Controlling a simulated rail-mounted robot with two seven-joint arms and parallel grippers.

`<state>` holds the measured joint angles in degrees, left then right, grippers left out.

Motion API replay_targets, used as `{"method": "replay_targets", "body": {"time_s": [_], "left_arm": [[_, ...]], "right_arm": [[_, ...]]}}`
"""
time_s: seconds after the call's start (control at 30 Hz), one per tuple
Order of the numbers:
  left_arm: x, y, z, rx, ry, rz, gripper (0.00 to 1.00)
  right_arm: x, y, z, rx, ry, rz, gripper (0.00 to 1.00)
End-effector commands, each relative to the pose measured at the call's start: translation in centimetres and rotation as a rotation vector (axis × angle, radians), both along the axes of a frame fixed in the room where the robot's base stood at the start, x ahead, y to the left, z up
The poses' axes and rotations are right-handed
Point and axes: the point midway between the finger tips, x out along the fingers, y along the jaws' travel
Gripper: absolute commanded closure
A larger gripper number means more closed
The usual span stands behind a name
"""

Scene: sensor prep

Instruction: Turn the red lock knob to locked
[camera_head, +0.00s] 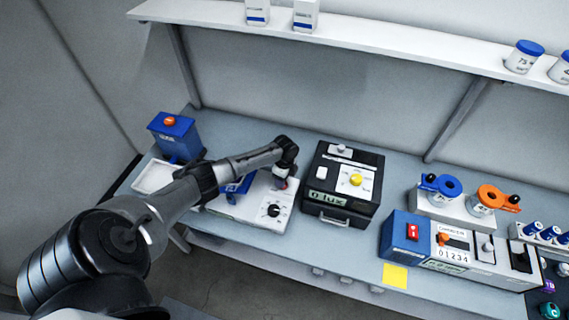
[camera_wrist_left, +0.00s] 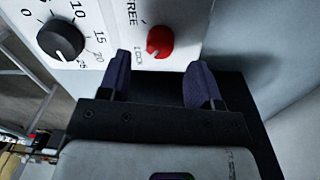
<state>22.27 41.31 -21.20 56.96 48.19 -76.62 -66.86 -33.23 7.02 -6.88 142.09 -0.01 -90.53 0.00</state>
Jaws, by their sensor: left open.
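The red lock knob (camera_wrist_left: 160,41) is on the white panel of a device, with the printed words FREE and LOCK beside it. It has a small pale mark, but I cannot tell exactly which word it faces. My left gripper (camera_wrist_left: 161,76) is open, its two dark fingers apart on either side of the knob's line and just short of it in the wrist view. Nothing is between the fingers. In the head view the white device (camera_head: 248,205) stands on the bench, and my left gripper (camera_head: 284,178) is over its right part, largely hiding the knob.
A black numbered dial (camera_wrist_left: 60,40) is left of the knob. A black lux meter box (camera_head: 345,190) stands close to the right of the device. A blue box (camera_head: 174,138) is behind left. A blue-and-white counter unit (camera_head: 440,245) sits further right. A shelf (camera_head: 370,37) runs above the bench.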

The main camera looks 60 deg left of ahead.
Motion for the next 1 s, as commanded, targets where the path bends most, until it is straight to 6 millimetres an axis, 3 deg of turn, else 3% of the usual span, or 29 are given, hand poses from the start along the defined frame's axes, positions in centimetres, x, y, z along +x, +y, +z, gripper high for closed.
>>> {"method": "replay_targets", "body": {"time_s": [0.2, 0.5, 0.7, 1.0], "left_arm": [[0.2, 0.2, 4.6, 0.002, -0.002, -0.002, 0.42], [0.3, 0.2, 8.8, 0.001, -0.002, 0.0, 0.42], [0.3, 0.3, 9.9, 0.001, 0.0, 0.0, 0.42], [0.4, 0.2, 10.1, 0.0, 0.0, 0.001, 0.42]], "right_arm": [[0.0, 0.2, 0.2, 0.005, 0.0, -0.004, 0.0], [0.0, 0.2, 0.0, 0.007, 0.0, -0.004, 0.0], [0.0, 0.2, 0.0, 0.005, 0.0, -0.004, 0.0], [0.0, -0.1, 0.0, -0.002, 0.0, 0.001, 0.0]]}}
